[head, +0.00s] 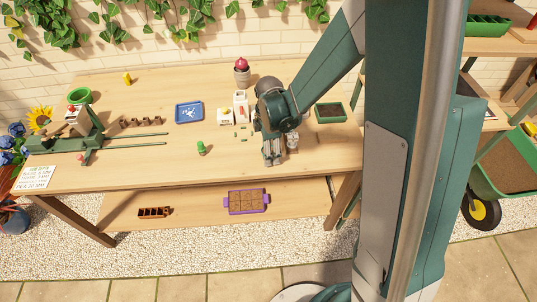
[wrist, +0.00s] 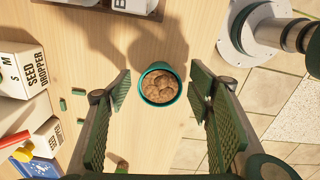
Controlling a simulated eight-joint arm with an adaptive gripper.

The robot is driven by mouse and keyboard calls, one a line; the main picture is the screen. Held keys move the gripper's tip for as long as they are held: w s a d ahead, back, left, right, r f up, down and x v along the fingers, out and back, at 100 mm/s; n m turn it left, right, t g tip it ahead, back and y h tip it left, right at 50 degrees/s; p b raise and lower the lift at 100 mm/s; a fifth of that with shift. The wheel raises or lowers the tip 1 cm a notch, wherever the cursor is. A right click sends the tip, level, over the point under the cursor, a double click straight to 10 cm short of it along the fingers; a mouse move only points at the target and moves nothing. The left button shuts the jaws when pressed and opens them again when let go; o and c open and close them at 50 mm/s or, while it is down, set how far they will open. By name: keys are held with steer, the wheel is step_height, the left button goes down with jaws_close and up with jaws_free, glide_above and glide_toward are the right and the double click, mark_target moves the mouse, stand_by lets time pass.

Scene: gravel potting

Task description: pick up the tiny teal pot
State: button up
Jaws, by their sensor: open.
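The tiny teal pot (wrist: 148,90) stands upright on the wooden table in the wrist view, its round mouth facing the camera and full of brown, lumpy matter. My gripper (wrist: 159,88) is open, with one green ribbed finger on the left of the pot and one on the right. A gap shows between the pot and each finger, and the jaws hold nothing. In the head view my gripper (head: 272,161) hangs over the table near its front edge. The pot cannot be made out there; the gripper seems to hide it.
A white seed dropper box (wrist: 22,72) and small green pieces (wrist: 62,104) lie to the left in the wrist view. A small green object (head: 201,149) stands left of my gripper. A blue tray (head: 189,111) and a dark-filled planter (head: 330,112) sit farther back. The table's front edge is close.

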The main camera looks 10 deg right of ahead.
steer(key=shift+c, duration=0.5)
steer(key=c, duration=0.9)
steer(key=shift+r+p, duration=0.75)
steer(key=shift+r, duration=4.25)
